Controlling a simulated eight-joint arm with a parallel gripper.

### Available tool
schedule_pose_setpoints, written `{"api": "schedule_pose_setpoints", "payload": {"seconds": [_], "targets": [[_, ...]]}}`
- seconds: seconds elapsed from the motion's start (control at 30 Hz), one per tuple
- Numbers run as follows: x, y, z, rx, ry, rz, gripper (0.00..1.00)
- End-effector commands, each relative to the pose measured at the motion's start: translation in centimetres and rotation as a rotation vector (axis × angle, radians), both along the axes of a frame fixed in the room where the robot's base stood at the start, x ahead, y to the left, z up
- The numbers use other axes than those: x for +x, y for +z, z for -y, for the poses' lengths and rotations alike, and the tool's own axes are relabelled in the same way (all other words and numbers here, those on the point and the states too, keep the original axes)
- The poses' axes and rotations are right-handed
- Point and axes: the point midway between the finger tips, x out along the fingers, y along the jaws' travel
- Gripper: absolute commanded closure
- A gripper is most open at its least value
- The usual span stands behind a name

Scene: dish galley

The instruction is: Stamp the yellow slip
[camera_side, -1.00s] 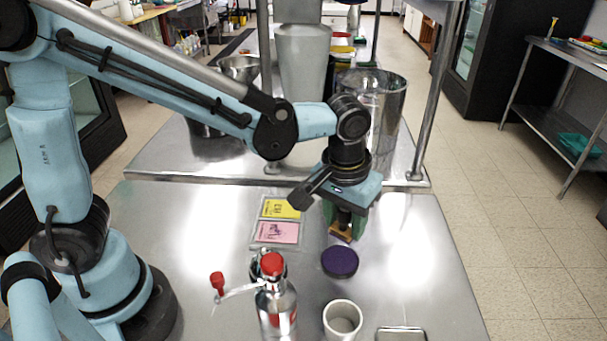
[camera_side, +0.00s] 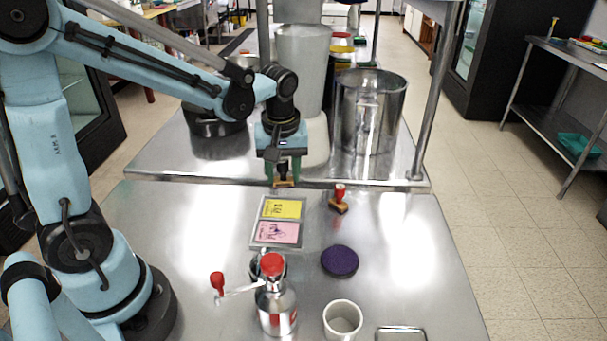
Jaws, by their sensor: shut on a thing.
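The yellow slip (camera_side: 284,209) lies in the far part of a grey holder (camera_side: 254,233), with a pink slip (camera_side: 277,232) in the near part. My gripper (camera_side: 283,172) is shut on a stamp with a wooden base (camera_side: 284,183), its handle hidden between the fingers. The held stamp is upright and appears raised, just beyond the yellow slip in the picture, with no contact visible. A second stamp with a red handle (camera_side: 339,194) stands on the table to the right. The round purple ink pad (camera_side: 339,261) lies nearer.
A steel bottle with a red cap (camera_side: 275,300), a red-knobbed lever (camera_side: 217,282) and a white cup (camera_side: 342,320) stand in front. A large steel pot (camera_side: 368,110) is on the surface behind. The table right of the ink pad is clear.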

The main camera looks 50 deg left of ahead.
Motion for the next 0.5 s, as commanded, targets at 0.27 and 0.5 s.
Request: {"api": "schedule_pose_setpoints", "payload": {"seconds": [0.27, 0.5], "targets": [[-0.1, -1.2, -0.8, 0.0, 0.036, 0.0, 0.79], [-0.1, -3.6, -0.8, 0.001, 0.034, 0.001, 0.79]]}}
